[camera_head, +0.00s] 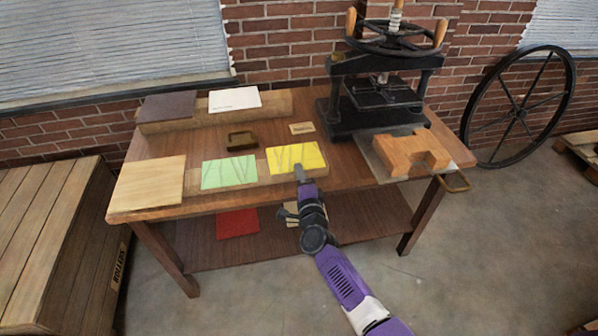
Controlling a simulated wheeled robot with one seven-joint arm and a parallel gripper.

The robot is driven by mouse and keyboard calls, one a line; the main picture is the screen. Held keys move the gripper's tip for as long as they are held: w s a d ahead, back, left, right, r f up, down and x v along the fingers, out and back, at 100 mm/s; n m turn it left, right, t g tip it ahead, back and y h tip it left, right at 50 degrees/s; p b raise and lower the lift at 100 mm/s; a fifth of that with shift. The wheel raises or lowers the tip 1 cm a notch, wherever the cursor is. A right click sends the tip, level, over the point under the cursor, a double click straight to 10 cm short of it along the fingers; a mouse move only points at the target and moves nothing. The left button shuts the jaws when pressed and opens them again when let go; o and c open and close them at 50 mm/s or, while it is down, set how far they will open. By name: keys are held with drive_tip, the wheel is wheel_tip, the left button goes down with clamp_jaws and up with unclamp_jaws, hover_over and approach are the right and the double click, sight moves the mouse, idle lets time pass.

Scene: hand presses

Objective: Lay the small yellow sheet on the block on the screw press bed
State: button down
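The small yellow sheet (312,154) has thin dark lines on it and lies on a low wooden board near the table's front edge. My gripper (299,172) reaches in from below, with its tip over the sheet's front edge. I cannot tell whether it touches the sheet or whether its fingers are open. The black screw press (352,118) stands at the table's back right, with a handwheel on top. An orange-brown notched wooden block (400,158) rests on a grey plate (378,160) in front of the press. The plate has a brass handle.
A green sheet (229,173) lies left of the yellow one, beside a light wooden board (149,183). A white sheet (235,99) lies at the back. A large black wheel (518,112) stands at right.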

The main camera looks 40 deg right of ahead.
drive_tip(key=shift+r, duration=0.65)
drive_tip(key=shift+f, duration=0.2)
drive_tip(key=r+p+v, duration=0.3)
drive_tip(key=p+v, duration=0.6)
drive_tip(key=v, duration=1.3)
idle(0.4)
idle(0.4)
